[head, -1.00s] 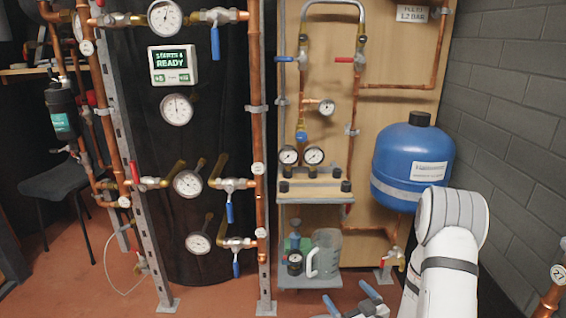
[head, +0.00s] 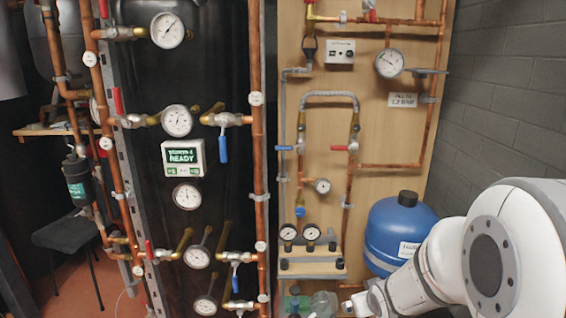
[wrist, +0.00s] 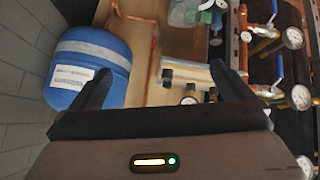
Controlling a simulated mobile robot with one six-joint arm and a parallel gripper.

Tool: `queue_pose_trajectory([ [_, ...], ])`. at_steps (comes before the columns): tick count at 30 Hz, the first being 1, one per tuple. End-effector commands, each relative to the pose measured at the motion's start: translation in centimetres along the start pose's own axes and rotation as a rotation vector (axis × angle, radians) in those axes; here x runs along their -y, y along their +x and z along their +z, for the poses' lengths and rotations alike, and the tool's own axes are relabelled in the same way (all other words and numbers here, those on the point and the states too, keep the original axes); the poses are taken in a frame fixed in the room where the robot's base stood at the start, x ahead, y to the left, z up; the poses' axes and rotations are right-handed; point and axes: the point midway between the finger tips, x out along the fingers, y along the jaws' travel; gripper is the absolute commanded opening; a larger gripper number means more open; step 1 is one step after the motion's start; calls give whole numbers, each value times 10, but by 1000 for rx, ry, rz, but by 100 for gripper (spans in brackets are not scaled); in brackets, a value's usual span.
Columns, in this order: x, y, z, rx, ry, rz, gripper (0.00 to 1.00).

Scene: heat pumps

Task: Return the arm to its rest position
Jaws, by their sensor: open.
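My gripper (wrist: 165,88) shows in the wrist view with its two dark fingers spread apart and nothing between them. Beyond the fingers are the plywood panel and the small shelf (wrist: 188,78) with its gauges. In the head view my white arm is folded large at the lower right, in front of the blue tank (head: 388,232). The gripper's fingers cannot be made out in the head view. The tank also shows at the left in the wrist view (wrist: 88,68), beside the left finger.
A grey block wall (head: 505,110) stands close on the right. Copper pipes with gauges and valves (head: 222,148) run down the left and middle. A display reading READY (head: 182,157) hangs on the dark cylinder. A clear jug (head: 322,304) stands below the shelf.

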Motion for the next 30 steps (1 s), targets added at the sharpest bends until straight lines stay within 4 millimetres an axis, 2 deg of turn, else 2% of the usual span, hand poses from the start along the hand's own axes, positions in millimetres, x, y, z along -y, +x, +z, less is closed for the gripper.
queue_pose_trajectory([
  [1,-5,-45,-21,38,20,8,100],
  [9,8,-204,-35,305,150,-32,100],
  [12,18,-252,-33,385,186,-65,100],
  [15,26,-285,-29,445,207,-94,100],
  [18,33,-302,-25,482,218,-113,100],
  [20,35,-307,-23,494,221,-118,100],
  [30,35,-307,-23,495,222,-119,100],
])
